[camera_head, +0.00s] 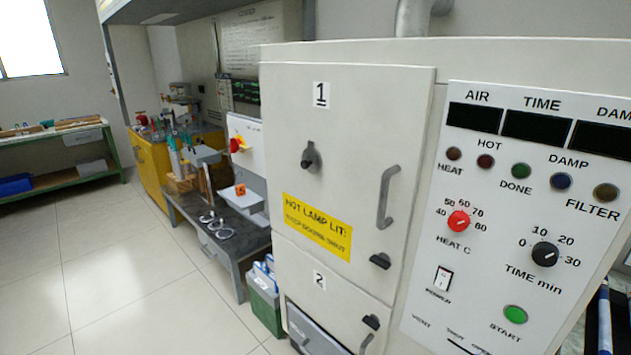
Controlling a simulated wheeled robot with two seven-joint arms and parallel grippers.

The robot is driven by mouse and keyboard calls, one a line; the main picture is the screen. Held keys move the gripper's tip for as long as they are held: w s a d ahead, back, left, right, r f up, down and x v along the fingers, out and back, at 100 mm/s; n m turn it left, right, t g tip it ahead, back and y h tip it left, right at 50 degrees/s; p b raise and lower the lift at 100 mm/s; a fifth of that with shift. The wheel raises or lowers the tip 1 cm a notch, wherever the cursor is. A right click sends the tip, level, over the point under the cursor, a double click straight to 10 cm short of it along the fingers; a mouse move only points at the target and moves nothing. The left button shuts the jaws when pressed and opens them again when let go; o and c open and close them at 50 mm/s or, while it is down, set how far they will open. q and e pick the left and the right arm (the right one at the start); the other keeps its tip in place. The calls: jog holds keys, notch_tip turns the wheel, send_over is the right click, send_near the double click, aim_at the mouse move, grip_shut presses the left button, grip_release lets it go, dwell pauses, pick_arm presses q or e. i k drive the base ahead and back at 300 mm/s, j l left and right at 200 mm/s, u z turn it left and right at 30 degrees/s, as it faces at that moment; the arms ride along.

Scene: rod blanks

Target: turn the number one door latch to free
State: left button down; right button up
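The number one door (355,110) is the upper pale door of a cabinet, marked with a "1" label, and it looks shut. A black latch (380,261) sits at its lower right, below the grey pull handle (386,197); its grip lies roughly level, tilted slightly down to the right. A round grey fitting with a dark knob (311,158) is on the door under the label. I cannot tell from any marking which position is free. Neither of my grippers is in view.
The number two door (330,291) is below, with a similar black latch (371,322). A control panel (490,210) with lamps and dials is at right. A dark bench (222,236) stands left; open floor lies beyond.

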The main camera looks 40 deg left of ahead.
aim_at(381, 259)
jog(key=u, duration=1.35)
